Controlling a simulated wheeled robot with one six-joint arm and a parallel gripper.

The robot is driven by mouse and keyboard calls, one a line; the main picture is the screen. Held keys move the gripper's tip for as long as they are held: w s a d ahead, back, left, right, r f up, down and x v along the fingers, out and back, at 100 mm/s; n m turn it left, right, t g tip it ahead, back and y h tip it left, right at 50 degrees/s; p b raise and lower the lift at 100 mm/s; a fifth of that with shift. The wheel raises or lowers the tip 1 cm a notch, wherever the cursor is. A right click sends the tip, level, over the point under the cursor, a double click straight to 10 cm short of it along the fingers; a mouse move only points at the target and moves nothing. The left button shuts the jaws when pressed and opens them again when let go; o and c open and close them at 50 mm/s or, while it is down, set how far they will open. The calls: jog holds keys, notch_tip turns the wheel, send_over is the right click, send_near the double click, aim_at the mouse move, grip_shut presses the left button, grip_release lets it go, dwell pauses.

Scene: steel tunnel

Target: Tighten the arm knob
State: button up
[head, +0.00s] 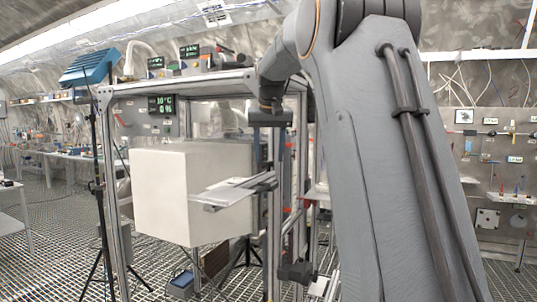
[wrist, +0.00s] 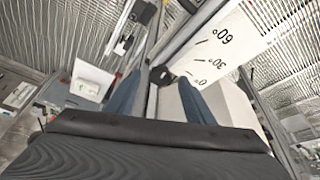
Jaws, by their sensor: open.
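The arm knob is most likely the small black knob (wrist: 162,75) in the wrist view. It sits at the edge of a white angle plate (wrist: 218,55) marked 0°, 30° and 60°. My gripper (wrist: 163,80) is open, with one blue finger left of the knob and one right of it. From this view I cannot tell the height gap or whether either finger touches it. In the head view my gripper (head: 277,150) points down beside the aluminium frame (head: 185,84), behind my arm. I cannot make out the knob there.
A large white box (head: 165,195) stands inside the frame. A flat metal bracket (head: 232,193) juts out in front of it, left of my gripper. A blue lamp on a tripod (head: 88,67) stands at the left. The grated floor (head: 60,240) at the front left is mostly clear.

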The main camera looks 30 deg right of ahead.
jog(key=shift+w+f, duration=0.2)
jog(key=shift+f, duration=0.3)
jog(key=c, duration=1)
jog(key=shift+c, duration=0.2)
